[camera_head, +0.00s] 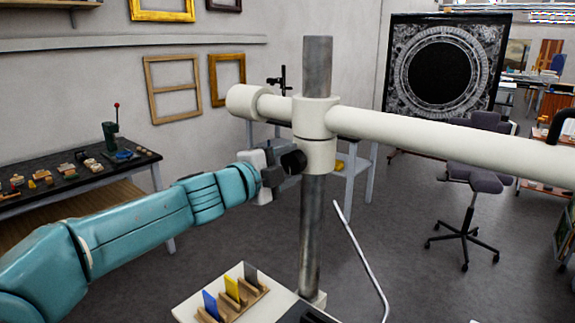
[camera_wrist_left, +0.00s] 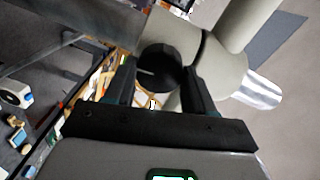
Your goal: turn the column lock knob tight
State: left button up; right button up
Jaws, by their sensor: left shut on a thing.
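The column lock knob (camera_head: 294,161) is black and round and sticks out from the white collar (camera_head: 316,155) on the upright grey metal column (camera_head: 311,235). My left gripper (camera_head: 283,168) comes in from the left and is shut on the knob. In the left wrist view the knob (camera_wrist_left: 158,67) shows as a dark disc with a pale line on its face, between the two dark fingers of my left gripper (camera_wrist_left: 163,80). The collar (camera_wrist_left: 215,65) is right behind it. My right gripper is not in view.
A long white horizontal arm (camera_head: 440,143) runs through the collar at the column's top. Below, a white board (camera_head: 190,306) carries a wooden rack with coloured cards (camera_head: 232,290), and a thin bent metal rod (camera_head: 362,262) rises beside the column. A swivel chair (camera_head: 472,185) stands to the right.

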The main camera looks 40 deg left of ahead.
pick_arm(q)
jog(key=shift+f, duration=0.1)
dwell(0.3)
jog(key=o, duration=1)
jog(key=shift+s+d, duration=0.1)
jog(key=shift+s, duration=0.05)
jog(key=shift+s, duration=0.35)
jog(key=s, duration=0.5)
jog(key=s+a, duration=0.1)
jog(key=s, duration=0.4)
jog(key=s+r, duration=0.1)
jog(key=s, duration=0.4)
jog(key=shift+s+a, duration=0.25)
jog(key=shift+a, duration=0.05)
